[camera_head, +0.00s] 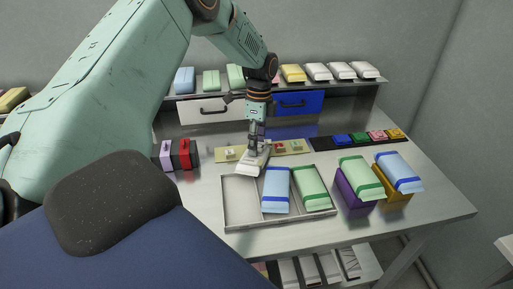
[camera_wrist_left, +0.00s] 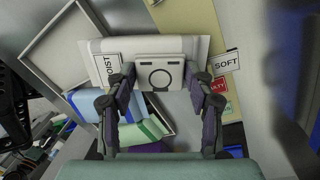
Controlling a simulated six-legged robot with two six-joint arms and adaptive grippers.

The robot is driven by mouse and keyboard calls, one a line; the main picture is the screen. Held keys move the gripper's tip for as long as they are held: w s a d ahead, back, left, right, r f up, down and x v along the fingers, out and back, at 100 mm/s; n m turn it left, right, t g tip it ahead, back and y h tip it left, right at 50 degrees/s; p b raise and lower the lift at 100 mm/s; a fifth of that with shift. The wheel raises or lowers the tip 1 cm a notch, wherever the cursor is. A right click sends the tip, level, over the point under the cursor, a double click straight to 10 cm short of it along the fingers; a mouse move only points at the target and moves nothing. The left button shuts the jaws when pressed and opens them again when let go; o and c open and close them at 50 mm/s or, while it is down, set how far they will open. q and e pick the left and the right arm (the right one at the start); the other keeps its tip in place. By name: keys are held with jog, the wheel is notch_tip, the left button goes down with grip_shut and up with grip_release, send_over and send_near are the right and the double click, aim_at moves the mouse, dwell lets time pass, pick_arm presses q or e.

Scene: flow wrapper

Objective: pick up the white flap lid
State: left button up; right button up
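The white flap lid (camera_wrist_left: 160,73), a small plate with a dark ring on it, lies against a wider white panel (camera_wrist_left: 200,46) in the left wrist view. My left gripper (camera_wrist_left: 160,70) has one finger at each side of the lid, close to its edges. Whether the fingers press on it cannot be told. In the head view my left gripper (camera_head: 255,148) points down over a white, tilted block (camera_head: 251,162) at the tray's back edge, hiding the lid. My right gripper is not in view.
A tray (camera_head: 237,205) holds a blue pack (camera_head: 276,190) and a green pack (camera_head: 311,187). A beige strip (camera_head: 228,154) with small labelled pieces lies behind it. More packs (camera_head: 357,173) stand on boxes at right. A shelf of packs (camera_head: 318,71) runs along the back.

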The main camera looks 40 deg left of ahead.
pick_arm(q)
jog(key=shift+c, duration=0.7)
jog(key=shift+w+d, duration=0.1)
jog(key=shift+d, duration=0.05)
jog(key=shift+c, duration=0.2)
